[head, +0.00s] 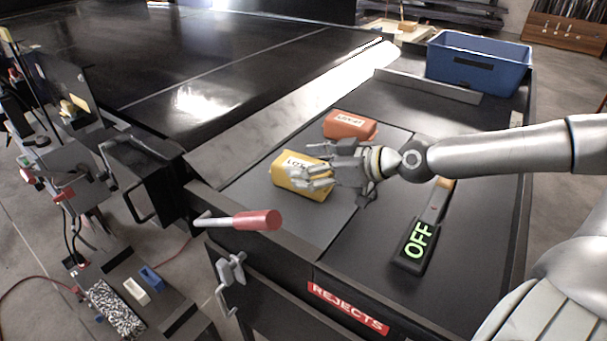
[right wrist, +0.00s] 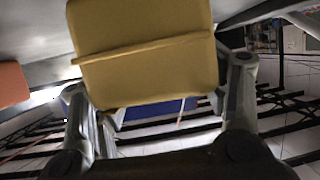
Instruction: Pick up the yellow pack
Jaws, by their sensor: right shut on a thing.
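The yellow pack (head: 292,181) is a box-like pack with a label on top, in the middle of the head view over the dark table. My right gripper (head: 312,175) reaches it from the right and is shut on it, with fingers along its sides. In the right wrist view the yellow pack (right wrist: 146,55) fills the top middle, between the two fingers of the gripper (right wrist: 158,105). I cannot tell for sure whether the pack touches the table. My left gripper does not show.
An orange pack (head: 350,125) lies just behind the yellow one. A black device reading OFF (head: 417,240) lies at the front right. A blue bin (head: 480,66) stands at the back right. A red-handled lever (head: 258,220) sticks out at the front left edge.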

